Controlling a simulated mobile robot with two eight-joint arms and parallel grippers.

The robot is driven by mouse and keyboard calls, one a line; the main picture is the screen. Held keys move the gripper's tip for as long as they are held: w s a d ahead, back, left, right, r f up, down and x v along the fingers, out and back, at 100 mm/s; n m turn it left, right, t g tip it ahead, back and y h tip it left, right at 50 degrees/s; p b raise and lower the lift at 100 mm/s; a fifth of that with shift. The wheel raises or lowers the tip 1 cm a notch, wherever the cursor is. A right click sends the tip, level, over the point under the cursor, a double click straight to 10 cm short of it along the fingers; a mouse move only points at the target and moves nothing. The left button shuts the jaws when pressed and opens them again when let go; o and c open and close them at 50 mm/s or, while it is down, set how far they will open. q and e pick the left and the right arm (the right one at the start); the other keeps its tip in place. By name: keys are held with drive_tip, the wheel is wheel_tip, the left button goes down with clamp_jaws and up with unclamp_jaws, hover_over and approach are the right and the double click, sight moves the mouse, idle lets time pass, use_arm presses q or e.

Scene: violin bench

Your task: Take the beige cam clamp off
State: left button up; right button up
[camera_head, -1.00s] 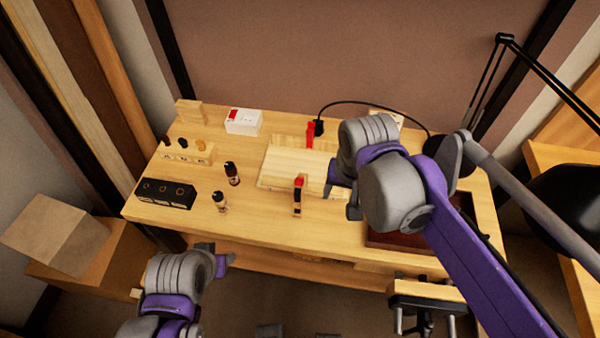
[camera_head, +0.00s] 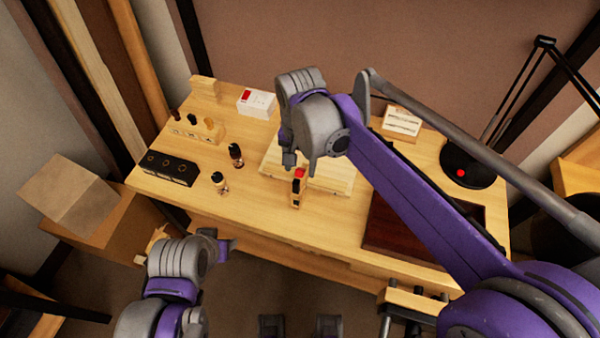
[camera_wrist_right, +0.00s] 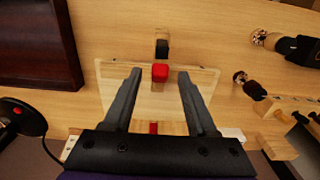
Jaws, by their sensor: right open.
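A cam clamp with a red top, a dark middle and a beige lower part (camera_head: 297,190) stands upright at the front edge of a pale wooden board (camera_head: 335,180). In the right wrist view its red top (camera_wrist_right: 160,72) shows between the fingertips, with its dark and beige parts beyond. My right gripper (camera_head: 299,163) is open and empty above the board, just behind this clamp, apparently not gripping it. A second red clamp part (camera_wrist_right: 153,128) shows at the board's far edge in the right wrist view. My left gripper (camera_head: 224,240) is in front of the bench, its jaws unclear.
A white box (camera_head: 257,102) is behind. A dark red-brown tray (camera_head: 385,228) lies right, under my right arm. A lamp base (camera_head: 468,165) stands far right.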

sight(300, 169)
drive_tip(key=shift+f, duration=1.85)
clamp_jaws()
